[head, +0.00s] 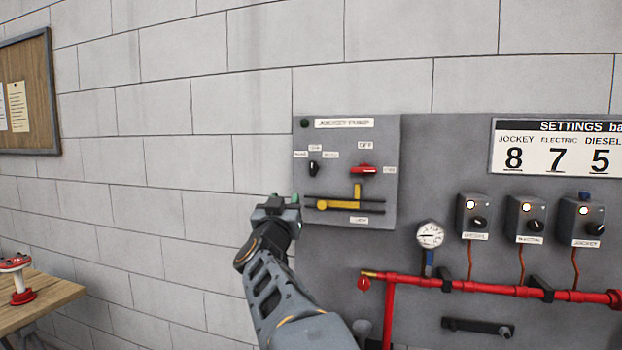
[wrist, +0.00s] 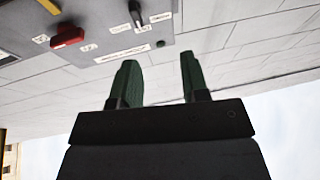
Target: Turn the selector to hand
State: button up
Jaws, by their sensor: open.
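The small black selector (head: 314,168) is on the upper left of the grey jockey pump panel (head: 348,140). Its knob looks about upright, with three small labels around it that are too small to read surely. It also shows in the wrist view (wrist: 135,12) at the top edge, partly cut off. My gripper (head: 283,199) is below and left of the selector in the head view, near the panel's lower left corner. In the wrist view its two green fingers (wrist: 158,58) are apart with nothing between them. The gripper is not touching the selector.
A red switch handle (head: 364,170) is right of the selector, and a yellow lever (head: 345,203) on a dark rail is below. Three control boxes, a gauge (head: 430,235) and red pipes are to the right. A table (head: 50,300) stands at lower left.

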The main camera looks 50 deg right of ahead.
aim_at(312, 169)
jog(key=w+d+r+p, duration=0.1)
jog(key=d+r, duration=0.1)
jog(key=d, duration=0.2)
jog(key=w+d+r+m+g+h+p, duration=0.1)
jog(key=d+r, duration=0.1)
jog(key=d, duration=0.3)
jog(key=w+d+r+g+h+p, duration=0.1)
jog(key=w+d+r+p, duration=0.1)
jog(key=d, duration=0.2)
jog(key=shift+w+d+m, duration=0.1)
jog(key=shift+d+m, duration=0.05)
jog(key=shift+m, duration=0.25)
grip_shut()
